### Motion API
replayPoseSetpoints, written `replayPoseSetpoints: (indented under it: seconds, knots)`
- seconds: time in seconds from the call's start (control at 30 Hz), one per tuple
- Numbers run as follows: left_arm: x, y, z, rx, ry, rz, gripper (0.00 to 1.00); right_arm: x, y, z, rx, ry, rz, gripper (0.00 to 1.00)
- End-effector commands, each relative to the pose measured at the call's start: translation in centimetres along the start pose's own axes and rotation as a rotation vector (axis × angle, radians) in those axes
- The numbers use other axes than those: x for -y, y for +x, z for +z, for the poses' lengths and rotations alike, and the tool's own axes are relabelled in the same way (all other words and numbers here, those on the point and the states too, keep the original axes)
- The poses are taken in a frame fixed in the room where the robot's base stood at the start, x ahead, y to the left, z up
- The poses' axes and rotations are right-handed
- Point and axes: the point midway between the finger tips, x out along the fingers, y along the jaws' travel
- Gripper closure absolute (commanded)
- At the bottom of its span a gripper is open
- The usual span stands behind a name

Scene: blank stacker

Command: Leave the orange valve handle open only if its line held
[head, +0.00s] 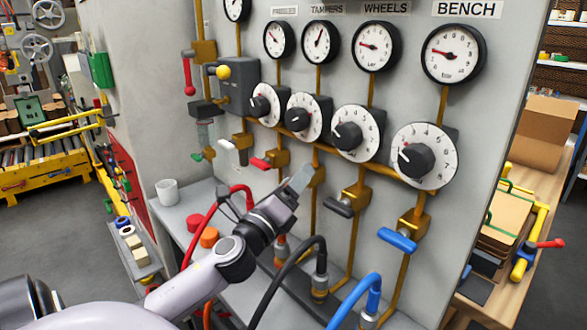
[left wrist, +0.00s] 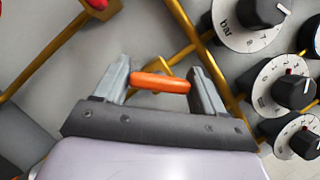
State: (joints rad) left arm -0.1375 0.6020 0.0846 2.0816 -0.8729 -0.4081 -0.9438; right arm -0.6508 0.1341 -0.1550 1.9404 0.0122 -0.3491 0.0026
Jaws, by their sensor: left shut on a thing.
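The orange valve handle (left wrist: 148,81) lies between the two fingers of my left gripper (left wrist: 160,84) in the left wrist view, with a finger at each end. In the head view my left gripper (head: 301,181) is at the valve on the pipe under TAMPERS and hides the handle. My right gripper is not in view.
A red handle (head: 260,163) is left of my gripper; a black handle (head: 338,208) and a blue handle (head: 397,240) are right of it. Hoses rise below, a black one (head: 290,270) close under my arm. A white cup (head: 167,191) stands on the ledge.

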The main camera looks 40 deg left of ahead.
Motion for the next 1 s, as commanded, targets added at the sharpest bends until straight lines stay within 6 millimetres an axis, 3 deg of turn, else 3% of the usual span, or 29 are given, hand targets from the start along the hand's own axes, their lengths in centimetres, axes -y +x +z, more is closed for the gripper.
replayPoseSetpoints:
  seconds: [0.03,0.43,1.0]
  knots:
    - [0.4,0.1,0.3,-0.001,-0.049,0.022,0.60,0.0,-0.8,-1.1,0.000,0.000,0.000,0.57]
    - [0.3,0.1,0.3,-0.001,-0.394,0.165,0.60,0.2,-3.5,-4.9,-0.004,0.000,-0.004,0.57]
    - [0.0,0.0,-0.1,-0.002,-0.718,0.297,0.60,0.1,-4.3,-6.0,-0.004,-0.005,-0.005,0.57]
